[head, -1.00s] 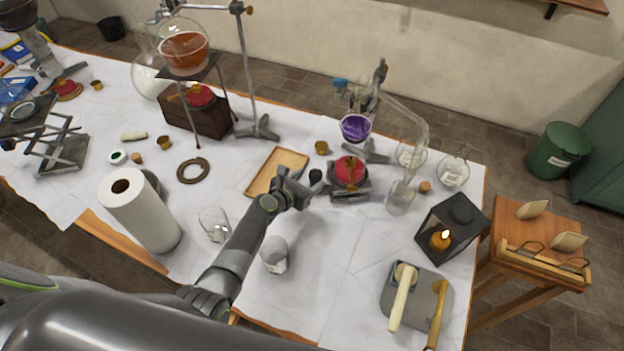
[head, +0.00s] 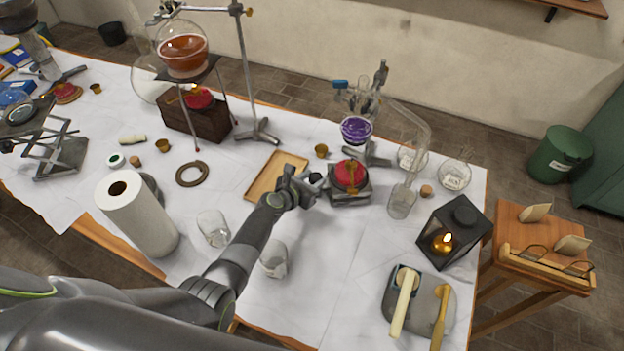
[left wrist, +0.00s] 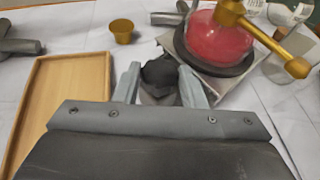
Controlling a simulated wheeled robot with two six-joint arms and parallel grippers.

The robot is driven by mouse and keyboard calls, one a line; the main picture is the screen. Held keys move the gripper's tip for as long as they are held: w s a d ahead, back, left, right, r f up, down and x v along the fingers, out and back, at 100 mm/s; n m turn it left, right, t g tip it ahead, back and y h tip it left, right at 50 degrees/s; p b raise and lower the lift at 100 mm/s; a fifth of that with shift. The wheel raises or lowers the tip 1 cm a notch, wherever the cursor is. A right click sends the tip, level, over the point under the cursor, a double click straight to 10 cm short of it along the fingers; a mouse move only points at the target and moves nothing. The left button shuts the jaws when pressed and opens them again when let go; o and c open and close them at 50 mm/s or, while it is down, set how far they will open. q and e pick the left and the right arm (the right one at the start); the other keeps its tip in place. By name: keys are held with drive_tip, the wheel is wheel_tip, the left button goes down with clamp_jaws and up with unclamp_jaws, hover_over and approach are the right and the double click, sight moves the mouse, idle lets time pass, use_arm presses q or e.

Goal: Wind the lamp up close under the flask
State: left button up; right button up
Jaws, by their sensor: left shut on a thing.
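The lamp is a red, rounded burner (head: 351,174) with brass fittings, standing on a small grey jack (head: 349,197). In the left wrist view the lamp (left wrist: 219,42) sits in a dark ring on the jack's plate. The flask (head: 356,130) holds purple liquid and hangs on a stand above the lamp, with a visible gap between them. My left gripper (head: 311,187) is at the jack's left side. In the left wrist view its fingers (left wrist: 160,88) are shut on the black knob (left wrist: 159,70) of the jack. My right gripper is not in view.
A wooden tray (head: 262,193) lies just left of my left gripper. Glass tubing and a receiver (head: 403,201) stand right of the jack. A lit lantern (head: 465,215) is farther right. Beakers (head: 274,262) stand by my forearm. The cloth in front of the jack is clear.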

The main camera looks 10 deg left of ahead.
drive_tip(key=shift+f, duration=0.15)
